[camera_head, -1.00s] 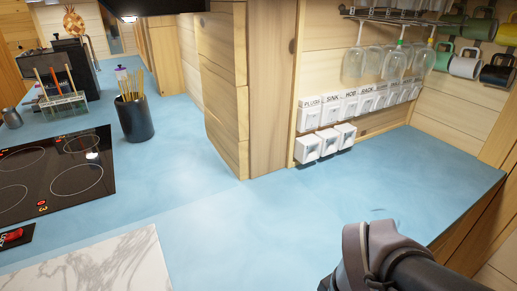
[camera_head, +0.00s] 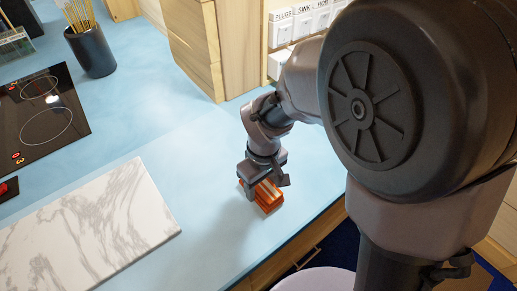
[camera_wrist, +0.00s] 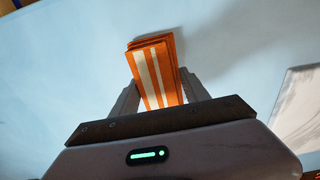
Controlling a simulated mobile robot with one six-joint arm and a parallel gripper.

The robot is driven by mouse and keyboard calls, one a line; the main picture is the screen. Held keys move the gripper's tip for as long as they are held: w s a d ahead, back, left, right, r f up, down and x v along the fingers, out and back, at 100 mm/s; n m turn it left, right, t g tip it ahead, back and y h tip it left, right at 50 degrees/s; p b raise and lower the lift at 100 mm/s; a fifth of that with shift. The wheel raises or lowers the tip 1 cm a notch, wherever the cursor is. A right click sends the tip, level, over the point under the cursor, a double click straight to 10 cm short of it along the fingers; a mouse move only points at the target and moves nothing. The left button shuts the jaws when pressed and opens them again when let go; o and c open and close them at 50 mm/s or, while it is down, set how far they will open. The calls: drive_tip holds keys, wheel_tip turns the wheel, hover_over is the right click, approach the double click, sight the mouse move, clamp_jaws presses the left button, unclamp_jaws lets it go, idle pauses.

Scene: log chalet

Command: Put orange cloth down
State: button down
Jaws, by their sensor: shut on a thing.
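The orange cloth (camera_head: 268,203) is folded and has pale stripes. It is at my gripper (camera_head: 264,188), over the blue worktop near its front edge. In the wrist view the cloth (camera_wrist: 157,72) is between the two fingers of my gripper (camera_wrist: 158,98), which are shut on its sides. Its far end sticks out past the fingertips. The cloth is at or very close to the worktop surface; I cannot tell whether it touches.
A white marble board (camera_head: 90,225) lies to the left on the blue worktop (camera_head: 190,150). A black hob (camera_head: 40,115) and a dark pot of sticks (camera_head: 92,50) are farther left. A wooden post (camera_head: 215,45) stands behind. The worktop around the cloth is clear.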

drive_tip(key=shift+f, duration=0.65)
drive_tip(key=c, duration=0.8)
unclamp_jaws()
drive_tip(key=shift+s, duration=0.1)
drive_tip(key=shift+o, duration=1.4)
drive_tip(key=shift+d, duration=0.15)
drive_tip(key=shift+f, duration=0.1)
drive_tip(key=shift+s, duration=0.1)
